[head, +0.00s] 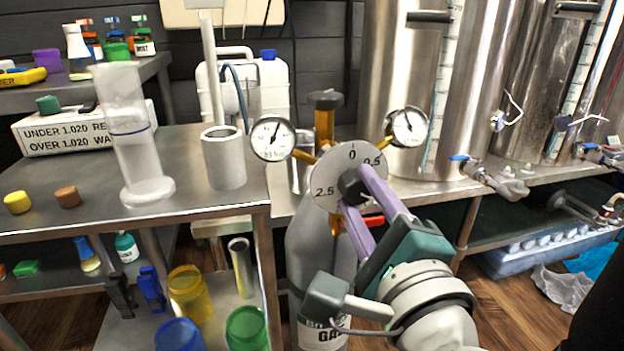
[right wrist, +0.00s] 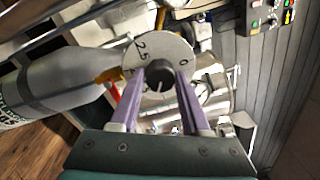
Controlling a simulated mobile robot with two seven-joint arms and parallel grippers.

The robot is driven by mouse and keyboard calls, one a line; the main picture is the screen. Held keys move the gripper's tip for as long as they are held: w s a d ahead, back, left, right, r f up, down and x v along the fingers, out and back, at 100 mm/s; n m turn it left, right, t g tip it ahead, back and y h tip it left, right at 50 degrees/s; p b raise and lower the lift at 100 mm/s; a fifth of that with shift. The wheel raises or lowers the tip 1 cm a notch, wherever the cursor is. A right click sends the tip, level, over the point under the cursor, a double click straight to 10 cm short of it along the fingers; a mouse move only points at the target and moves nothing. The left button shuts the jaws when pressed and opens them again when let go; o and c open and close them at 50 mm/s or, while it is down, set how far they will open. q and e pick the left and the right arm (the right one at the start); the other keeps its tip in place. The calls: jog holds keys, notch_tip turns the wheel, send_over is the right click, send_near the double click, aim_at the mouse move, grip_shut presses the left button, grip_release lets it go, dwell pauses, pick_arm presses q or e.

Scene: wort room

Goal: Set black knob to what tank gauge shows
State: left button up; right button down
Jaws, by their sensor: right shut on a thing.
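The black knob (head: 352,186) sits in the middle of a round grey dial plate (head: 328,166) marked 0, 0.5 and 2.5; other marks are hidden. My right gripper (head: 358,193) has its purple fingers on both sides of the knob and is shut on it. In the right wrist view the knob (right wrist: 159,82) is between the fingertips, with a pale line on its face. A left gauge (head: 272,139) has its needle up and slightly right. A right gauge (head: 408,127) has its needle near upright. Their scales are too small to read. My left gripper is out of view.
A grey gas bottle (head: 312,240) stands under the dial. A steel table (head: 90,222) at left holds a measuring cylinder (head: 130,140) and a grey cup (head: 223,160). Steel tanks (head: 395,60) stand behind at right. Coloured jars (head: 190,295) are on the lower shelf.

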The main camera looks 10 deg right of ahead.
jog(key=m, duration=0.4)
jog(key=shift+b, duration=0.3)
jog(key=shift+m, duration=0.9)
jog(key=shift+c, duration=1.9)
grip_release()
jog(key=shift+s, duration=0.1)
